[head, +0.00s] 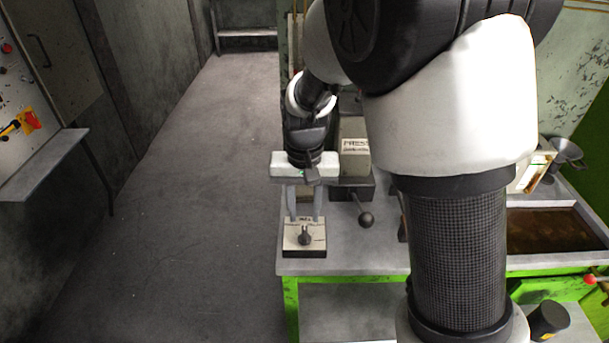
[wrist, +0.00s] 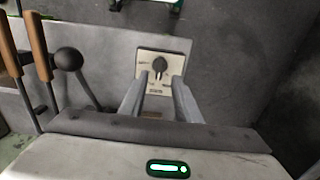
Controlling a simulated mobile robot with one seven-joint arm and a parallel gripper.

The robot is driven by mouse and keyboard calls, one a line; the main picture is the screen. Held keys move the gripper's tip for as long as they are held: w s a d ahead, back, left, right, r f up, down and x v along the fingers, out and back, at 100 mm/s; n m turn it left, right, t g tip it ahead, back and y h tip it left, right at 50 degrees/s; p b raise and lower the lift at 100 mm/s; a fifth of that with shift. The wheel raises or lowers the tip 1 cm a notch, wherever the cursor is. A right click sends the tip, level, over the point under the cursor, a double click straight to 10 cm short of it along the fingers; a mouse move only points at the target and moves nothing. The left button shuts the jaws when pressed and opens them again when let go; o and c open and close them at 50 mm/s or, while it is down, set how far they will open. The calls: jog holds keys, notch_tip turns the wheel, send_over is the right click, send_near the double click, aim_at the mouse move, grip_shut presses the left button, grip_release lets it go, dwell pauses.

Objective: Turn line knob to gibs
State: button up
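The line knob (head: 304,236) is a small dark pointer knob on a pale box (head: 291,246) at the left front corner of the bench. In the wrist view the knob (wrist: 159,65) is on the pale plate (wrist: 178,50), just beyond my fingertips. My gripper (head: 305,214) is above the box, pointing down. In the wrist view my gripper (wrist: 161,80) has its two grey fingers apart with a gap between them, and nothing is held. The fingers seem to stand short of the knob; contact cannot be told. The label lettering is too small to read.
A lever with a black ball (head: 366,220) stands right of the box, near the box marked PRESS (head: 355,146); the ball (wrist: 68,59) is at left in the wrist view. Wooden-handled levers (wrist: 37,45) are beyond it. A brown-filled tray (head: 552,229) is at right. Floor at left is clear.

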notch_tip(320, 180, up, 11)
jog(key=shift+p, duration=0.4)
jog(key=s+d+r+t+p, duration=0.5)
jog(key=s+d+r, duration=0.7)
jog(key=s, duration=0.4)
jog(key=shift+s+d+r+t, duration=0.25)
jog(key=shift+s+r+t, duration=0.05)
jog(key=shift+r, duration=0.5)
